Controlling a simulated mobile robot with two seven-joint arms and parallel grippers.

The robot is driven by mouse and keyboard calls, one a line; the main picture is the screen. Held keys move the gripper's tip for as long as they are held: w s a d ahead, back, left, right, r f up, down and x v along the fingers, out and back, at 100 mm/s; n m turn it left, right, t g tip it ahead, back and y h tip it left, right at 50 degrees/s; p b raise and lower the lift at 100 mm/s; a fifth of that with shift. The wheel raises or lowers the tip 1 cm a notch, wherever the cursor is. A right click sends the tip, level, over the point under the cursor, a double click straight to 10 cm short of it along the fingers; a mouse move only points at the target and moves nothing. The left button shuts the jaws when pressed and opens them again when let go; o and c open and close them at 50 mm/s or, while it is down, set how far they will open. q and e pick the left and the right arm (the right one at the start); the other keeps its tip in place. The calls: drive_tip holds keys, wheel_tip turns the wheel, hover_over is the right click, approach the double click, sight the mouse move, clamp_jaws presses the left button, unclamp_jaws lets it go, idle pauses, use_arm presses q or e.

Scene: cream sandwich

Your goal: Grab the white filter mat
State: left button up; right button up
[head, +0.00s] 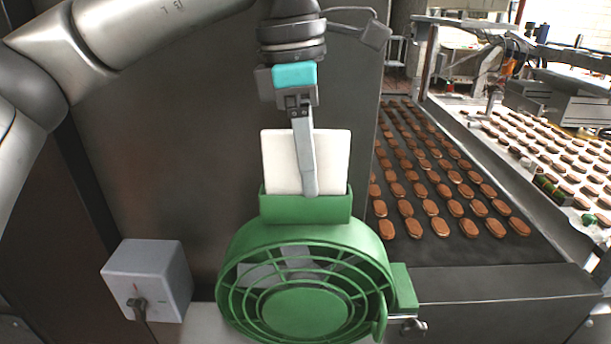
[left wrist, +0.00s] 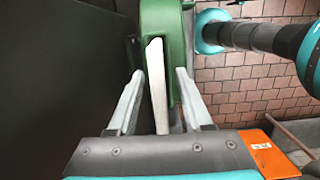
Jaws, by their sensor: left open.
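The white filter mat (head: 335,160) stands upright in the slot of a green holder (head: 305,208) on top of the round green fan housing. My left gripper (head: 310,188) comes down from above, with one finger in front of the mat; the other finger is hidden behind it. In the left wrist view, the mat (left wrist: 156,80) shows edge-on between the two spread fingers of the left gripper (left wrist: 160,76), with gaps on both sides. The left gripper is open and around the mat. My right gripper is not in view.
The green fan (head: 305,312) has a ring guard. A grey switch box (head: 150,278) is at its left. A dark metal panel (head: 190,140) stands behind. A conveyor (head: 455,248) with many brown biscuits runs at the right.

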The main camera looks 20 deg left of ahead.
use_arm(q)
drive_tip(key=shift+c, duration=0.2)
clamp_jaws()
idle(0.5)
